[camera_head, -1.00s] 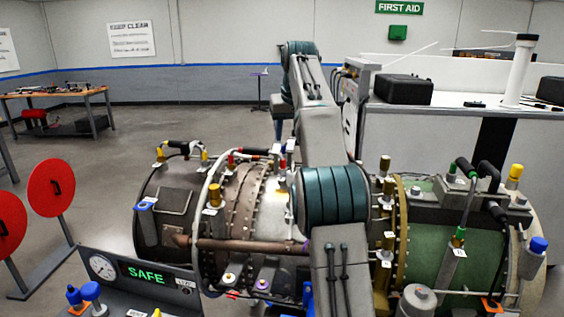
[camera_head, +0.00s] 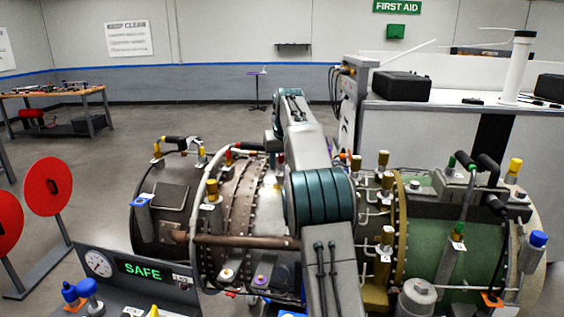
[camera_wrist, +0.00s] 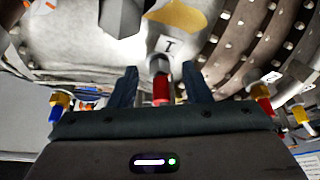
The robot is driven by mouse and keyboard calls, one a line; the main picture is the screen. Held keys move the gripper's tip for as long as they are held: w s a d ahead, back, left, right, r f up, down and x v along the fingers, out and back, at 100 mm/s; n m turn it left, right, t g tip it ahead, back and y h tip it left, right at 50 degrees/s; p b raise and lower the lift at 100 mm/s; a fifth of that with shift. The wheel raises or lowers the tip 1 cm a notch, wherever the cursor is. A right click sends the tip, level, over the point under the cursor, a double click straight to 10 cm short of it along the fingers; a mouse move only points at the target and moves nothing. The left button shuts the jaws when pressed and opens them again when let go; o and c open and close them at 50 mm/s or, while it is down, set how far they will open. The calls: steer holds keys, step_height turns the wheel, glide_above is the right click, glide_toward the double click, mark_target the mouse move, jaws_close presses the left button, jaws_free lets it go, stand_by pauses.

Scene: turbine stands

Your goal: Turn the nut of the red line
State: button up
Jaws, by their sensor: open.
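In the wrist view, a red line (camera_wrist: 161,91) with a grey metal nut (camera_wrist: 159,66) at its upper end hangs from the underside of the turbine casing. A white tag with a dark mark is beside the nut. My gripper (camera_wrist: 160,72) is open, with one dark finger on each side of the red line and nut. Gaps show on both sides, and I cannot tell exactly how deep the nut lies between the fingers. In the head view, my arm crosses in front of the turbine (camera_head: 230,200), and the gripper and this nut are hidden.
In the wrist view, a blue-tipped brass fitting (camera_wrist: 57,105) is left, and red-and-brass (camera_wrist: 262,98) and yellow-tipped (camera_wrist: 301,114) fittings are right. A dark block (camera_wrist: 122,15) hangs above. In the head view, a panel reading SAFE (camera_head: 145,272) stands front left.

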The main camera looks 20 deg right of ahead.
steer(key=shift+f, duration=0.1)
jaws_close()
steer(key=m+p, duration=0.2)
steer(key=m+h+p, duration=0.1)
steer(key=shift+w+a+r+g, duration=0.1)
steer(key=shift+a+r+g, duration=0.15)
steer(key=shift+a+g, duration=0.05)
steer(key=shift+w+a+f+m+g+h+p, duration=0.15)
steer(key=shift+m+h+p, duration=0.3)
steer(key=shift+m, duration=0.75)
steer(key=shift+m+g+h+p, duration=0.25)
steer(key=shift+m+h+p, duration=0.15)
steer(key=shift+m, duration=0.8)
jaws_free()
